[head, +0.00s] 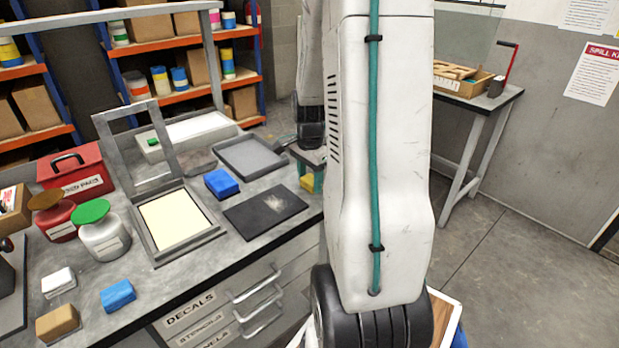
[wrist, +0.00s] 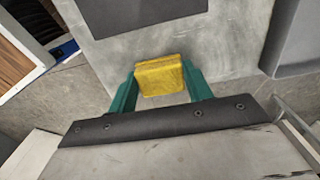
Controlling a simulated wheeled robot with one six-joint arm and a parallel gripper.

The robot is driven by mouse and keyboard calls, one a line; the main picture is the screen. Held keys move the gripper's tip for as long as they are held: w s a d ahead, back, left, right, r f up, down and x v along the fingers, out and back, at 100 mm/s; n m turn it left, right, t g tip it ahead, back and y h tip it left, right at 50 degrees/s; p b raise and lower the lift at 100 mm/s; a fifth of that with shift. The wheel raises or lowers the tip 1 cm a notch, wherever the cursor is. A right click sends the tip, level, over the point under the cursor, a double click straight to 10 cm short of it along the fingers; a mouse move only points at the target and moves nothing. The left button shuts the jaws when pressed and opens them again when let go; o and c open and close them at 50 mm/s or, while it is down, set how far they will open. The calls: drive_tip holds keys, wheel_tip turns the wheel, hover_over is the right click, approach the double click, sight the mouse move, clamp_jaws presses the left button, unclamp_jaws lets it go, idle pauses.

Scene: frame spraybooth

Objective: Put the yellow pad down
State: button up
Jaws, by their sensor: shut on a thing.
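The yellow pad (wrist: 160,76) is between the two green fingers of my gripper (wrist: 158,88) in the wrist view, and the gripper is shut on it. In the head view the yellow pad (head: 309,183) shows small beside the bench's right edge, partly hidden, with my green gripper (head: 311,168) above it. In the wrist view, the grey bench top (wrist: 237,50) shows beyond the pad. I cannot tell the pad's exact height.
On the bench, a dark mat (head: 265,210), a blue pad (head: 221,182) and a grey tray (head: 249,157) lie near the gripper. A frame with a cream panel (head: 178,219) and a green-lidded jar (head: 101,232) stand further left. Bare bench shows around the mat.

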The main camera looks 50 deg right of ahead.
sight(310, 179)
drive_tip(key=o, duration=1)
drive_tip(key=shift+f, duration=0.15)
wheel_tip(310, 179, up, 12)
drive_tip(key=s+a+r+n, duration=0.1)
drive_tip(key=a+r+n, duration=0.25)
drive_tip(key=a, duration=0.45)
drive_tip(key=a+r+n, duration=0.2)
drive_tip(key=a+n, duration=0.3)
drive_tip(key=a, duration=0.3)
drive_tip(key=s+a+n, duration=0.7)
drive_tip(key=a+n, duration=0.1)
drive_tip(key=a, duration=0.1)
drive_tip(key=s+a+r+n+t, duration=0.1)
drive_tip(key=s+a+n, duration=0.3)
drive_tip(key=a, duration=0.1)
drive_tip(key=shift+s+a, duration=0.1)
drive_tip(key=shift+s, duration=0.25)
